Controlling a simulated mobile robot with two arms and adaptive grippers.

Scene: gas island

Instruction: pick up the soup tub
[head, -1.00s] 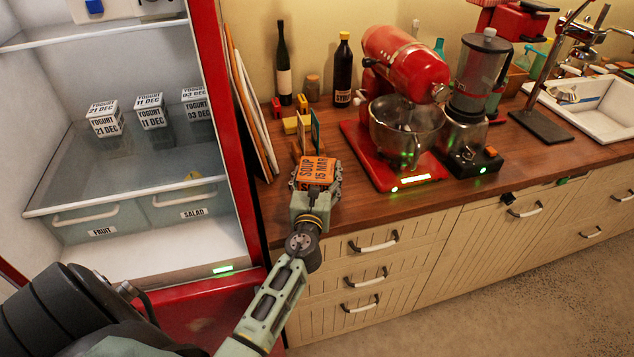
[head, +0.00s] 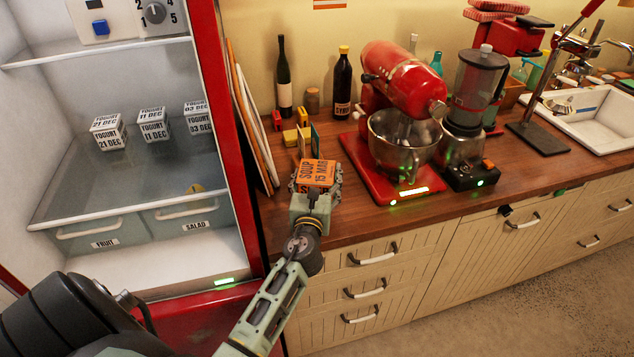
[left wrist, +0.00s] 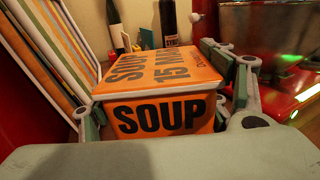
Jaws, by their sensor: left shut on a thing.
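The soup tub (head: 316,173) is an orange box with black lettering, "SOUP 15 MAR", near the front left of the wooden counter. My left gripper (head: 315,186) is shut on it, with a finger on each side. In the left wrist view the soup tub (left wrist: 160,112) fills the middle, between the gripper's green-padded fingers (left wrist: 160,118). It looks level. I cannot tell whether its underside touches the counter. My right gripper is not in view.
The open fridge (head: 221,120) stands close on the left, with yogurt tubs (head: 154,126) inside. Boards (head: 247,120) lean beside its edge. A red mixer (head: 405,80) stands to the right of the tub. Bottles (head: 283,80) stand behind. Bare counter (head: 355,215) lies at the front.

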